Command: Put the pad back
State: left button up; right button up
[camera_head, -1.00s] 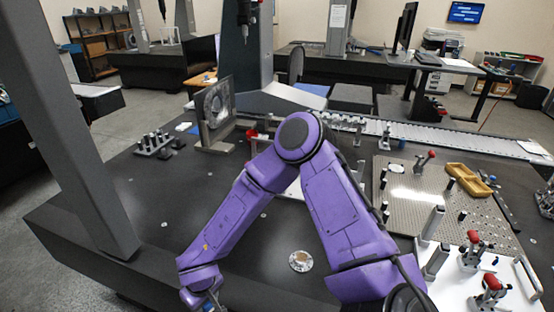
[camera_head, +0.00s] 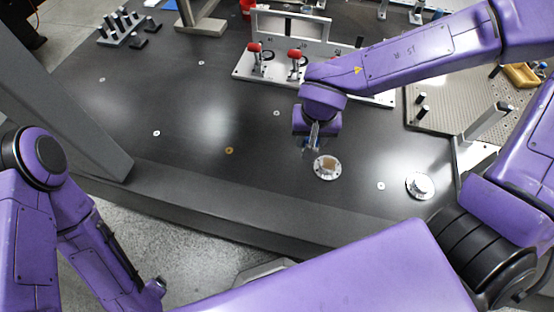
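I cannot tell for certain which thing is the pad. A round metal disc with a brownish square-looking centre (camera_head: 327,167) lies on the dark table top. A second round metal piece with a pale raised middle (camera_head: 419,186) lies to its right, near the front edge. My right gripper (camera_head: 313,140) points down just behind and left of the brown-centred disc. Its fingers look close together, but they are too small to show a gap or anything held. My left arm hangs at the lower left, off the table; its gripper does not show.
A white fixture plate with red-handled clamps (camera_head: 295,60) stands behind my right gripper. A perforated plate (camera_head: 450,108) with posts is at the right. A grey upright column (camera_head: 70,100) stands at the left. A block of dark pegs (camera_head: 124,28) is at the back left. The table's left middle is mostly clear.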

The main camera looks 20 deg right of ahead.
jog(key=s+r+m+b, duration=0.1)
jog(key=s+m+b, duration=0.1)
jog(key=s, duration=0.4)
jog(key=p, duration=0.2)
send_over(275, 156)
jog(key=s, duration=0.1)
notch_tip(275, 156, down, 9)
jog(key=shift+r, duration=0.1)
jog(key=f, duration=0.3)
jog(key=shift+w+a+f, duration=0.2)
jog(key=shift+w+f, duration=0.05)
jog(key=shift+f, duration=0.15)
pick_arm(q)
jog(key=shift+w+d+f, duration=0.15)
jog(key=shift+w+f, duration=0.05)
jog(key=shift+f, duration=0.85)
pick_arm(e)
jog(key=shift+s, duration=0.1)
jog(key=o, duration=1)
jog(key=shift+f, duration=0.1)
